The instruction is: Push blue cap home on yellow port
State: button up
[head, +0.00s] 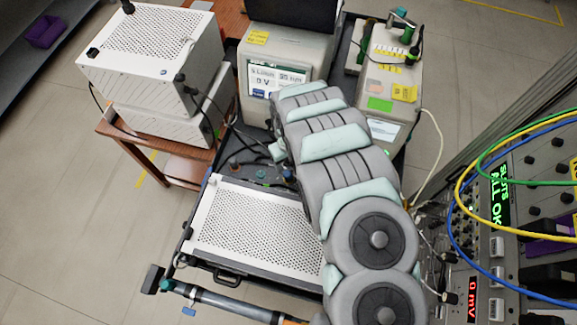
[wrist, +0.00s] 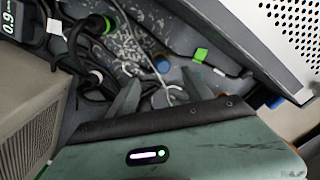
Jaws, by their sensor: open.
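In the wrist view my gripper (wrist: 160,90) points down into a grey recess, its two grey fingers spread apart with nothing seen between them. A small round blue piece (wrist: 162,66), perhaps the blue cap, lies just beyond the fingertips, near the middle of the gap. Whether it sits on a port cannot be told. I cannot make out a yellow port in either view; my arm covers part of the recess in the head view.
A white perforated panel (head: 255,225) lies in front of the recess. A instrument with a screen (head: 280,75) stands behind it, and a white perforated box (head: 150,45) at the back left. Black cables (wrist: 75,45) crowd the left of the wrist view, beside a green-ringed connector (wrist: 108,25).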

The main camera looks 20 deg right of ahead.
jog(key=shift+r, duration=1.05)
